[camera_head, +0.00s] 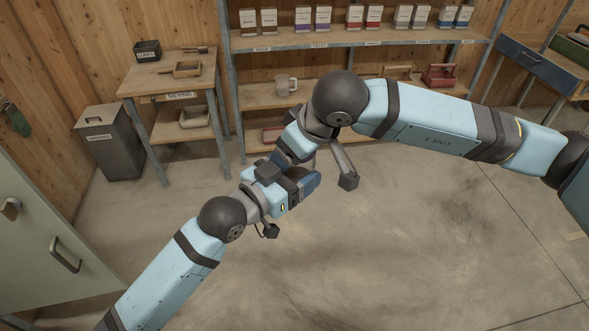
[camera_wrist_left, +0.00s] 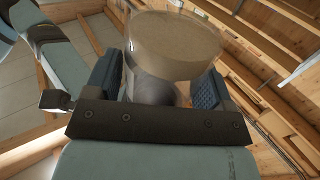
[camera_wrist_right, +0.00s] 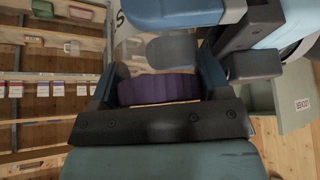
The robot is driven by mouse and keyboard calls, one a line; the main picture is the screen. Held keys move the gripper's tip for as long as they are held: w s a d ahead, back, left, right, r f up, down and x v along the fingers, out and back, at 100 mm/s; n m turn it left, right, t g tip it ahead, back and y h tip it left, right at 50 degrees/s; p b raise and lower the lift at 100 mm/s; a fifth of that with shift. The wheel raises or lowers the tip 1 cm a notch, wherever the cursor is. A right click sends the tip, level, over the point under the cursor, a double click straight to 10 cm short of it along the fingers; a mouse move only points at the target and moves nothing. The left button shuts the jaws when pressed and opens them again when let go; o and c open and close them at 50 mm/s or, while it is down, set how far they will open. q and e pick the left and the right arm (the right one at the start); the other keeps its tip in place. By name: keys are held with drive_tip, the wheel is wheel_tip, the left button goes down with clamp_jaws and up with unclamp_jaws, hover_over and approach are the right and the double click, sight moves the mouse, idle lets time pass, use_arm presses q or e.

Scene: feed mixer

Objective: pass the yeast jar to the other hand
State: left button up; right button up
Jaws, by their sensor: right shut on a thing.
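The yeast jar is between my two grippers and mostly hidden in the head view. The left wrist view shows its clear, tan-filled body (camera_wrist_left: 175,45). The right wrist view shows its purple lid (camera_wrist_right: 158,89) between the fingers of my right gripper (camera_wrist_right: 160,80), which is shut on it. My left gripper (camera_head: 303,184) reaches in from the lower left; its fingers stand on both sides of the jar's body in the left wrist view (camera_wrist_left: 162,85). Whether they press on the jar I cannot tell. A left finger (camera_wrist_right: 172,50) crosses close in front of the jar in the right wrist view.
A shelf rack (camera_head: 265,44) with several boxed packets and a mug (camera_head: 286,85) stands at the back. A wooden side table (camera_head: 150,82) and a grey bin (camera_head: 109,150) stand at the left, a blue drawer table (camera_head: 540,68) at the right. The floor below is clear.

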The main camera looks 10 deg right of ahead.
use_arm(q)
drive_tip(key=c, duration=0.4)
drive_tip(key=shift+s+d, duration=0.1)
use_arm(e)
drive_tip(key=o, duration=1)
drive_tip(key=shift+o, duration=0.2)
drive_tip(key=shift+s+a, duration=0.1)
drive_tip(key=shift+s+a, duration=0.1)
